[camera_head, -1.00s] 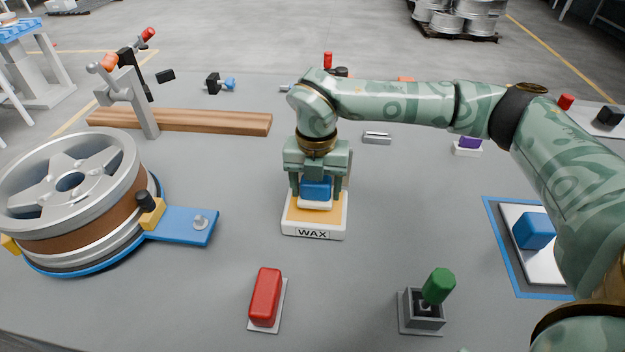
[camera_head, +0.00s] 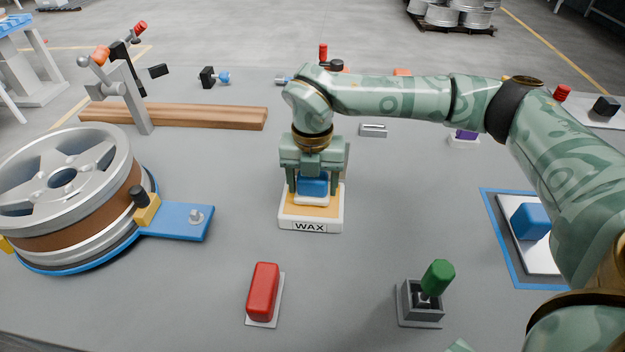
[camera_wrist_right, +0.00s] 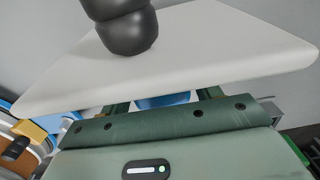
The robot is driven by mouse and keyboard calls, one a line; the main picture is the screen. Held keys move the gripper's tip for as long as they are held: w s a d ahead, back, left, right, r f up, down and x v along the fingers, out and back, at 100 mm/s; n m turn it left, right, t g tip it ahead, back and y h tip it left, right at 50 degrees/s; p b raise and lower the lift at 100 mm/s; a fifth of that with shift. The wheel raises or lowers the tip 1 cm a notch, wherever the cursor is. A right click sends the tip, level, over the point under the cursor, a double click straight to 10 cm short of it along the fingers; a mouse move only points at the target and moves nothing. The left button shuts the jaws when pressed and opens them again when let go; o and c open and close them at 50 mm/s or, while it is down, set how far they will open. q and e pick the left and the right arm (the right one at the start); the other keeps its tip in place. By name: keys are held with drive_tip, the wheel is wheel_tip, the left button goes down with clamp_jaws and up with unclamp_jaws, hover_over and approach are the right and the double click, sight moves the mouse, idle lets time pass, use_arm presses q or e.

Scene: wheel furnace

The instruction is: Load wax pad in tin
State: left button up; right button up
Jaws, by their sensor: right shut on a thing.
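The wax tin (camera_head: 286,222) is a white tray with an orange-yellow inside and a WAX label on its front, in the middle of the table. My right gripper (camera_head: 313,182) points down over it, shut on the wax pad (camera_head: 313,187), a blue block on a white base. The pad is at or just above the orange surface; I cannot tell if it touches. In the right wrist view a white plate with a black knob (camera_wrist_right: 165,55), apparently the tin's lid, stands close to the gripper, and a bit of the blue pad (camera_wrist_right: 163,100) shows. My left gripper is out of view.
A red block (camera_head: 263,292) and a green-handled lever (camera_head: 437,279) stand in front. A wheel (camera_head: 62,178) on a blue fixture fills the left. Another blue block (camera_head: 531,221) sits on a white plate at right. A wooden beam (camera_head: 180,116) lies behind left.

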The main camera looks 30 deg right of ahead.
drive_tip(key=shift+f, duration=0.45)
idle(0.3)
use_arm(q)
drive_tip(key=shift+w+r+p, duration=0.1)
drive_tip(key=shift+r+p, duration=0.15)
drive_tip(key=shift+p, duration=0.05)
use_arm(e)
drive_tip(key=shift+f, duration=0.15)
idle(1.2)
wheel_tip(320, 180, up, 7)
drive_tip(key=p, duration=0.6)
drive_tip(key=shift+r, duration=0.2)
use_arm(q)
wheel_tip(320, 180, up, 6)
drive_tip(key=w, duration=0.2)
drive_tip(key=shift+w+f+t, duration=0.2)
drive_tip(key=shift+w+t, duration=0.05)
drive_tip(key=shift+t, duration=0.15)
use_arm(e)
drive_tip(key=shift+f, duration=0.1)
